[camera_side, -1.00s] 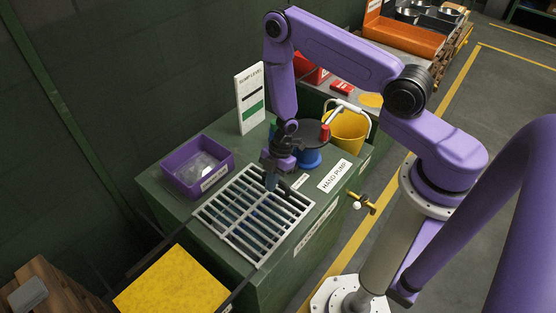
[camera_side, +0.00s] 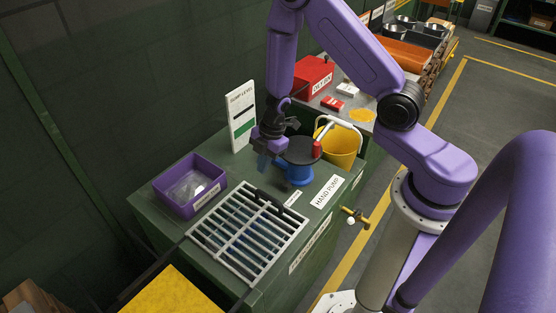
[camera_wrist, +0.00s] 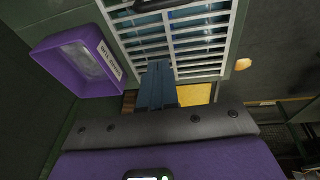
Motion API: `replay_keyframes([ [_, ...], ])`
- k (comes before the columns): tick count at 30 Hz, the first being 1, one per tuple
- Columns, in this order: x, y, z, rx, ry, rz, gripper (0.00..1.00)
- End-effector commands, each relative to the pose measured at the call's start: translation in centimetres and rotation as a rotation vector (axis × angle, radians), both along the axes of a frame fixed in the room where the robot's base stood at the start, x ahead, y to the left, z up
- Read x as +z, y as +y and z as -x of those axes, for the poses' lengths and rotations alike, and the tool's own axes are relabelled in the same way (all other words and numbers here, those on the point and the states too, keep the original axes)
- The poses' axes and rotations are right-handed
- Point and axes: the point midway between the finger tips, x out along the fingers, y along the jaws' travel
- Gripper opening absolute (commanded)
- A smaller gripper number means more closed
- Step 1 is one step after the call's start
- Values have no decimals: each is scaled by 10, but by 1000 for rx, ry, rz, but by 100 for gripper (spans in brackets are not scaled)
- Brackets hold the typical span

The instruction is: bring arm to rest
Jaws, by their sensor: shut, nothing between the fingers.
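My purple arm holds my gripper (camera_side: 262,163) above the green cabinet top, behind the grate and beside the blue-and-black reel-like part. The blue fingers are shut and empty. In the wrist view my gripper (camera_wrist: 157,88) shows its blue fingers together, with nothing between them. The pale grate (camera_side: 248,230) lies on the cabinet top, below and in front of my gripper. A black handle-like piece (camera_side: 273,201) lies across its far edge, apart from my fingers. The grate also shows in the wrist view (camera_wrist: 232,40).
The purple bin (camera_side: 190,186) stands left of the grate. The white level sign (camera_side: 241,115) stands behind my gripper. The blue-and-black pump part (camera_side: 300,172) is close on its right, with a yellow bucket (camera_side: 343,145) beyond. Space above the grate is clear.

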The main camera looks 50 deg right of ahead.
Motion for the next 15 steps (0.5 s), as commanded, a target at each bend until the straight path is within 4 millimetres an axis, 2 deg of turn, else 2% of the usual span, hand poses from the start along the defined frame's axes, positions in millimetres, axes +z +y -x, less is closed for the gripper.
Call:
replay_keyframes([
  [3, 32, 5, -9, -49, -68, 78, 0],
  [8, 74, 13, -4, -136, -131, 150, 0],
  [11, 99, 19, 7, -190, -157, 176, 0],
  [15, 132, 27, 32, -266, -172, 193, 0],
])
